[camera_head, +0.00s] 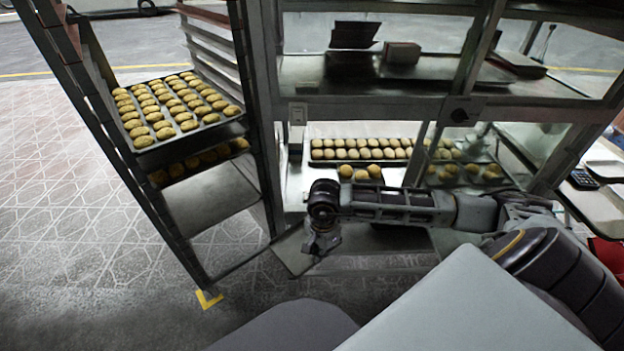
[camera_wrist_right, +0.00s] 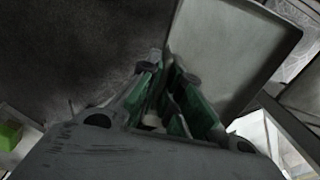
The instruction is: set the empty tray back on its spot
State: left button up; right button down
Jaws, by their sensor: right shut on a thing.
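The empty tray (camera_head: 291,252) is a flat dark-grey sheet low beside the rack's right post in the head view. Its right part is hidden by my right arm. In the right wrist view a smooth grey tray panel (camera_wrist_right: 232,50) with a raised rim reaches up from the fingers. My right gripper (camera_head: 318,248) is at the tray's edge, pointing down. In the wrist view its green-lined fingers (camera_wrist_right: 172,88) are shut on the tray's edge. The exact contact is dark and partly hidden. My left gripper is in neither view.
A tall rack (camera_head: 258,120) at left holds trays of round buns (camera_head: 172,108), with an empty-looking lower shelf (camera_head: 213,198). Behind my arm, a glass-sided cabinet (camera_head: 460,110) holds more buns (camera_head: 360,150). A yellow corner mark (camera_head: 208,299) lies on the floor. Floor left of the rack is clear.

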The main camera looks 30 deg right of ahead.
jog(key=m, duration=0.4)
jog(key=shift+w+m, duration=0.1)
jog(key=shift+m, duration=1.7)
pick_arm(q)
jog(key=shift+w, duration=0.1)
pick_arm(e)
jog(key=shift+m, duration=0.6)
jog(key=shift+d+r, duration=0.1)
